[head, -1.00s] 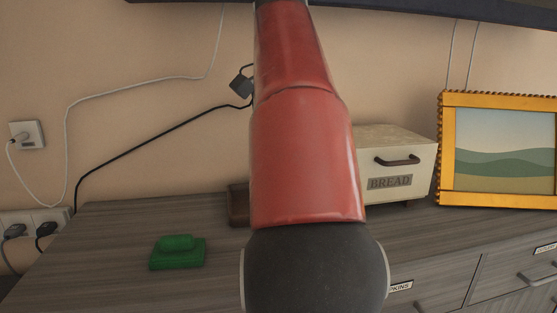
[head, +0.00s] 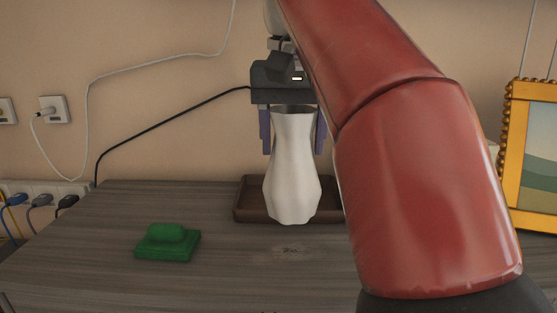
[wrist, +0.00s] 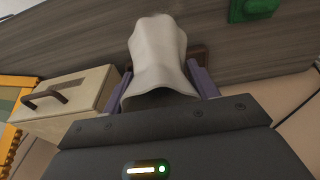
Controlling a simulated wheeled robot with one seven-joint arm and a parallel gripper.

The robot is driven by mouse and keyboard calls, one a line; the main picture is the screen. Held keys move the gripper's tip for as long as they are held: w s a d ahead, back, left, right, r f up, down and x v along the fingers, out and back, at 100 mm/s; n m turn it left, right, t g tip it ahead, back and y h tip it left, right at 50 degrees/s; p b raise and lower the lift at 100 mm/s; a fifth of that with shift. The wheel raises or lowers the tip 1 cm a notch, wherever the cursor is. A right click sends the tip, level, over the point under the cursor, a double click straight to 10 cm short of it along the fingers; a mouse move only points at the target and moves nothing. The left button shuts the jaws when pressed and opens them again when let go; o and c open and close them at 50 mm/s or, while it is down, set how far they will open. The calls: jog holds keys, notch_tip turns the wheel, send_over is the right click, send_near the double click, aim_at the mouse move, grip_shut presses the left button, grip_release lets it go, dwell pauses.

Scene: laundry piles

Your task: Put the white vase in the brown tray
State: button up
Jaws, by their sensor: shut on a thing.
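The white vase (head: 292,170) hangs upright, mouth up, in my gripper (head: 293,135), which is shut on its upper part. The brown tray (head: 243,212) lies on the grey wooden cabinet top, and the vase overlaps it in the head view. I cannot tell how high the vase's base is above the tray. In the wrist view the vase (wrist: 158,55) sits between the purple fingers of my gripper (wrist: 162,85), and a small part of the tray (wrist: 202,52) shows behind it. My arm hides the tray's right end.
A green dish-like object (head: 167,242) lies left of the tray on the cabinet top (head: 90,235). A bread box (wrist: 75,105) and an orange picture frame (head: 512,150) stand on the right side. Cables and wall sockets are at the left. The top's left front is clear.

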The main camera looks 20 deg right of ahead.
jog(key=w+d+p, duration=0.3)
jog(key=w+d, duration=0.2)
jog(key=w, duration=0.7)
notch_tip(320, 180, down, 7)
jog(key=shift+w+d+b, duration=0.2)
jog(key=shift+w+b, duration=0.1)
jog(key=shift+b, duration=0.05)
jog(key=shift+f, duration=0.1)
jog(key=o, duration=1.6)
jog(key=shift+c, duration=0.2)
notch_tip(320, 180, up, 8)
jog(key=s, duration=0.1)
jog(key=shift+a+p, duration=0.25)
jog(key=shift+p, duration=0.05)
